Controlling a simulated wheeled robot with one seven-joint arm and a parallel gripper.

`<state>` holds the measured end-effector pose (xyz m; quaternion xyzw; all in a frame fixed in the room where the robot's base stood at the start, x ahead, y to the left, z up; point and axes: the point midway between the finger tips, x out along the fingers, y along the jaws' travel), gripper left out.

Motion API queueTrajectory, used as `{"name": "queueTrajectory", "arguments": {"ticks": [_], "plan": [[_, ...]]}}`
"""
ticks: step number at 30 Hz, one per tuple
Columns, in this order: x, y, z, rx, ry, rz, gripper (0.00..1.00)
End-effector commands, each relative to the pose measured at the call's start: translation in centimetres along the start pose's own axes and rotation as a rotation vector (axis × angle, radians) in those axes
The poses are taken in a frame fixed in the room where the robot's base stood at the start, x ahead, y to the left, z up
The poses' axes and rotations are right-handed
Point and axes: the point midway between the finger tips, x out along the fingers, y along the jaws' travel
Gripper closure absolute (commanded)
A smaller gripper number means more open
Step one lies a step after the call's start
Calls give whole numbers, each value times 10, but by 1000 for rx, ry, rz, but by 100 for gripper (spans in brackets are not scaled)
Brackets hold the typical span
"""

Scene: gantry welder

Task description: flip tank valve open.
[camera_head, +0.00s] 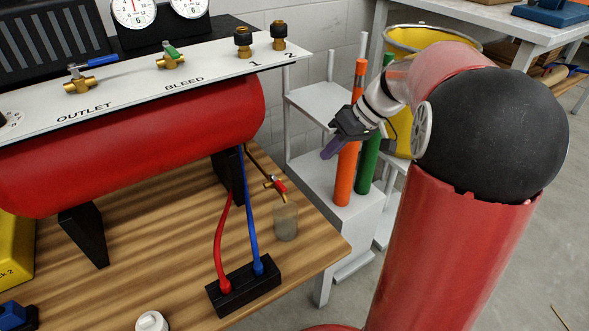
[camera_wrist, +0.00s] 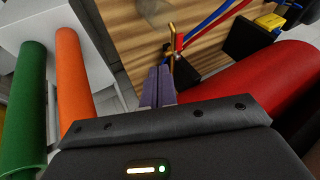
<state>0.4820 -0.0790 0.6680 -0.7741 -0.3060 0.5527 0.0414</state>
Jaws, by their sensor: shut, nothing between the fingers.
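The red compressor tank (camera_head: 150,140) lies on its side above the wooden bench. A small brass valve with a red handle (camera_head: 280,185) sits on a thin pipe low at the tank's right end, above a clear cup (camera_head: 286,222). My gripper (camera_head: 328,152) is shut and empty, its purple fingers pointing down left, to the right of this valve and apart from it in the head view. In the wrist view the fingertips (camera_wrist: 159,70) appear just below the brass valve (camera_wrist: 170,45); I cannot tell the gap. The red handle (camera_wrist: 179,42) is partly visible there.
A blue-handled OUTLET valve (camera_head: 88,63) and green-handled BLEED valve (camera_head: 172,56) stand on the white panel (camera_head: 130,83). Orange (camera_head: 347,170) and green (camera_head: 368,160) cylinders stand near my gripper. Red and blue hoses run to a black block (camera_head: 243,288).

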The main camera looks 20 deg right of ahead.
Motion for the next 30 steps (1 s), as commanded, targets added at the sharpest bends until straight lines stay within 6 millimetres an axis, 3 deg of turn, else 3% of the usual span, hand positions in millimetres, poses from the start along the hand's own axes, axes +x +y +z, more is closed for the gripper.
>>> {"name": "queueTrajectory", "arguments": {"ticks": [6, 19, 23, 30], "plan": [[0, 19, -7, -29, 34, -42, 100], [6, 19, -7, -30, 33, -45, 100], [22, 18, -7, -30, 32, -47, 100], [73, 16, -8, -30, 30, -48, 100]]}}
